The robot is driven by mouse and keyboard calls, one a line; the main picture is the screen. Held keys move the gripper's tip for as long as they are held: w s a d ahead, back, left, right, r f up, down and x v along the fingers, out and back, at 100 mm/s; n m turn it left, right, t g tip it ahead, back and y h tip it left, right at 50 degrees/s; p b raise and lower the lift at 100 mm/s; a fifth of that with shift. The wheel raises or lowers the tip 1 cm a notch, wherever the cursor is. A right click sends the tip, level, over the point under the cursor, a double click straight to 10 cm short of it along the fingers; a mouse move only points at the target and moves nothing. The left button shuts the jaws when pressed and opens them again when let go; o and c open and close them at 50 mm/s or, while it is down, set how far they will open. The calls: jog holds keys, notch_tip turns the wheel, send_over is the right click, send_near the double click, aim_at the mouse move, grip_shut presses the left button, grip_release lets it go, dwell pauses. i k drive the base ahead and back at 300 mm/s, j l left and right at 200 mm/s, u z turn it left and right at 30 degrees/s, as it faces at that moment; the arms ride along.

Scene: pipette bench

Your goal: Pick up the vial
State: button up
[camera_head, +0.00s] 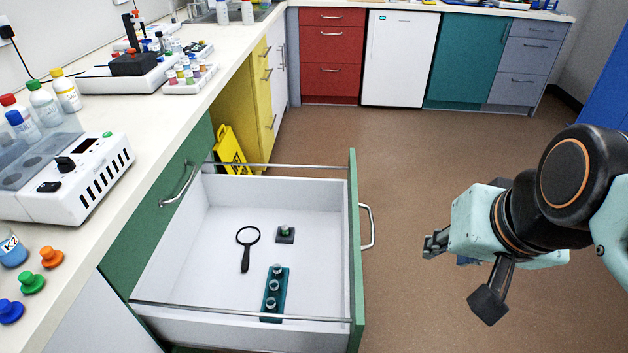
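An open drawer (204,279) with a white inside and green front holds small labware. In it, a small dark square stand (285,239) bears a small vial-like piece (285,230) with a greenish top. Nearer the front, a teal rack (280,310) holds three small clear or grey-topped vials (274,286) in a row. Which one is the task's vial I cannot tell. My gripper (435,244) is outside the drawer, to the right of its front and handle, apart from everything. Its fingers point left, and their gap is too small to judge.
A black magnifying glass (246,246) lies in the drawer left of the stand. Metal rails (275,166) run along the drawer sides, and its handle (369,226) sticks out right. The left counter (150,128) is crowded with bottles and devices. The brown floor (400,150) is open.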

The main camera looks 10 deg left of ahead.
aim_at(270, 301)
jog(key=l+z, duration=0.15)
jog(key=z, duration=0.45)
jog(key=i+l+z, duration=0.1)
jog(key=l, duration=0.25)
jog(key=i+l+z, duration=0.1)
jog(key=i+l, duration=0.2)
jog(key=i+l+u, duration=0.2)
jog(key=i, duration=0.2)
jog(key=i+l+u, duration=0.25)
jog(key=i, duration=0.15)
jog(key=i+u, duration=0.2)
jog(key=u, duration=0.15)
jog(key=i+u, duration=0.2)
jog(key=u, duration=0.15)
jog(key=i+u, duration=0.2)
jog(key=u, duration=0.2)
jog(key=i+u, duration=0.1)
jog(key=u, duration=0.3)
jog(key=i+u, duration=0.15)
jog(key=u, duration=0.25)
jog(key=i+u, duration=0.15)
jog(key=u, duration=0.25)
jog(key=i+l+u, duration=0.15)
jog(key=u, duration=0.25)
jog(key=i+l+u, duration=0.15)
jog(key=l+u, duration=0.15)
jog(key=u, duration=0.15)
jog(key=i+j, duration=0.2)
jog(key=j, duration=0.25)
